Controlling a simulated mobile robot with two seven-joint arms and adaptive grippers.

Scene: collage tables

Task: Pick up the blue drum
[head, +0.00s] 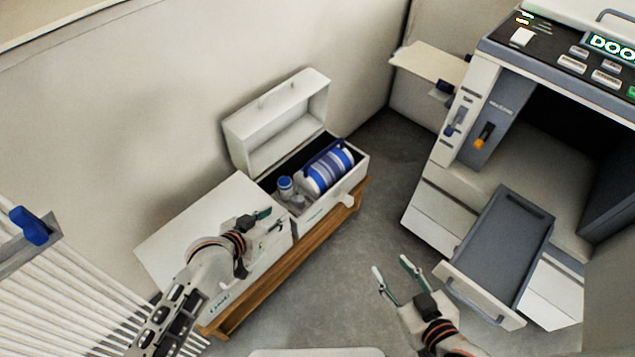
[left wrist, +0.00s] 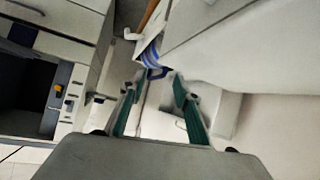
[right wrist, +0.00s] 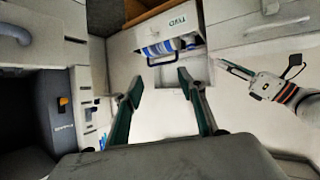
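The blue drum (head: 327,168), a cylinder with white bands, lies in an open white box (head: 356,178) on a low wooden stand. It also shows in the right wrist view (right wrist: 160,48), and a small blue part of it appears in the left wrist view (left wrist: 152,56). My left gripper (head: 270,217) is open and empty, over the closed white box left of the drum. My right gripper (head: 391,276) is open and empty, over the floor between the stand and the printer's grey tray. Neither gripper touches the drum.
A small blue-capped bottle (head: 285,186) stands beside the drum. The box's lid (head: 277,120) is raised against the wall. A large printer (head: 440,200) with a pulled-out grey tray (head: 505,245) is at right. Bare floor (head: 350,250) lies between stand and printer.

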